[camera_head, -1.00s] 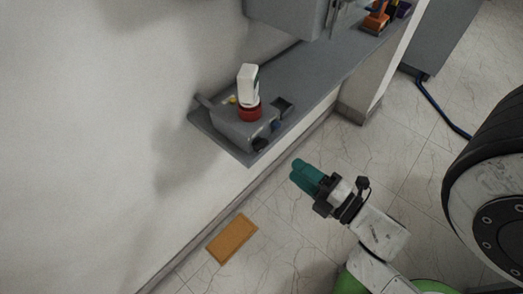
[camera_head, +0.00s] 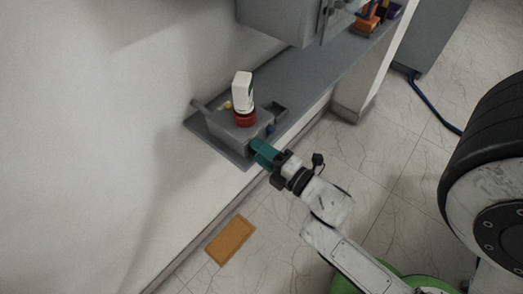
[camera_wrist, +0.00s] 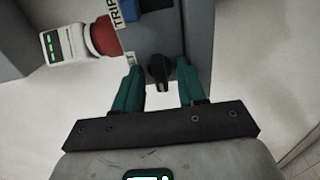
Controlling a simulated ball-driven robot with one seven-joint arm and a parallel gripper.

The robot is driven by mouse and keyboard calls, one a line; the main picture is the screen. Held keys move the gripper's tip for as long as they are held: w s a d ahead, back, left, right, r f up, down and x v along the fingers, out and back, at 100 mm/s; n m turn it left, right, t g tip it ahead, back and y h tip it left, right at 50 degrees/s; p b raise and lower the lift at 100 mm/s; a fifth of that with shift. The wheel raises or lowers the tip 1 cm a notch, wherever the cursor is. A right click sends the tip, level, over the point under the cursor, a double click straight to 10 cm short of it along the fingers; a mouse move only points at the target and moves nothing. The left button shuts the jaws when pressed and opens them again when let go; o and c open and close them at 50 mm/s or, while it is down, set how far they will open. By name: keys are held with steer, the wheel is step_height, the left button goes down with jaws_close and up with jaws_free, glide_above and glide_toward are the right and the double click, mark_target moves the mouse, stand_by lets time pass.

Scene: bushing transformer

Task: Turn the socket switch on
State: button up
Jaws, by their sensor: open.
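The socket switch box (camera_head: 226,128) is a grey unit on the grey shelf by the wall. A black rotary knob (camera_wrist: 159,72) sits on its face in the wrist view. My gripper (camera_head: 259,150) has teal fingers and is at the box's front end in the head view. In the wrist view my gripper (camera_wrist: 160,84) is open, with one finger on each side of the knob. Whether the fingers touch the knob I cannot tell. In the head view my fingers hide the knob.
A red collar (camera_head: 245,117) with a white device (camera_head: 242,91) stands on the box. A blue part (camera_wrist: 155,4) is beside the knob. A grey cabinet (camera_head: 283,17) is above the shelf. An orange mat (camera_head: 231,240) lies on the floor. A large black wheel-like object (camera_head: 497,150) is at right.

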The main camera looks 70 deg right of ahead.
steer(key=shift+c, duration=0.4)
jaws_close()
steer(key=shift+f+m+p, duration=0.1)
steer(key=shift+m+p, duration=2.6)
steer(key=shift+m, duration=6.3)
